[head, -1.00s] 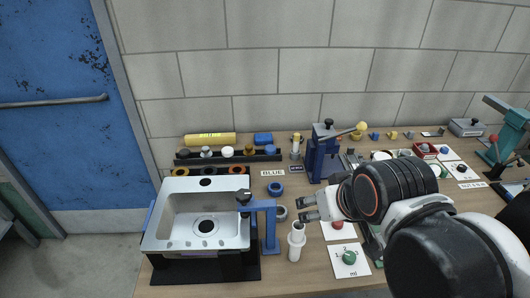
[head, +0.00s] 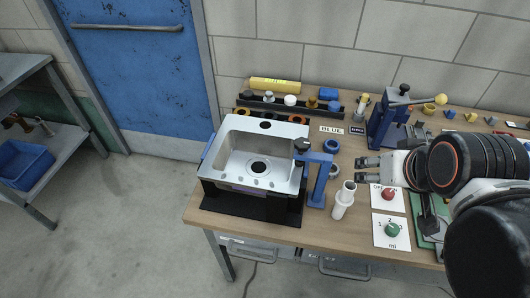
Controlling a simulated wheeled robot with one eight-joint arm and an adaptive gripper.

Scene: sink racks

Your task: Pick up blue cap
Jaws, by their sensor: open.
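A small blue cap (head: 334,105) sits at the right end of the black rack (head: 290,108) behind the sink. A blue ring (head: 331,147) lies on the table in front of a card reading "BLUE" (head: 331,130). My gripper (head: 361,170) is open and empty, pointing left above the table. It is to the right of the blue ring and nearer the front than the rack, well apart from the cap. Nothing hides the cap.
A steel sink (head: 230,135) on a black stand with a blue clamp (head: 319,175) is left of my gripper. A white tube (head: 344,200) stands just below it. A blue press (head: 388,125) is behind to the right. A yellow roll (head: 275,85) lies behind the rack.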

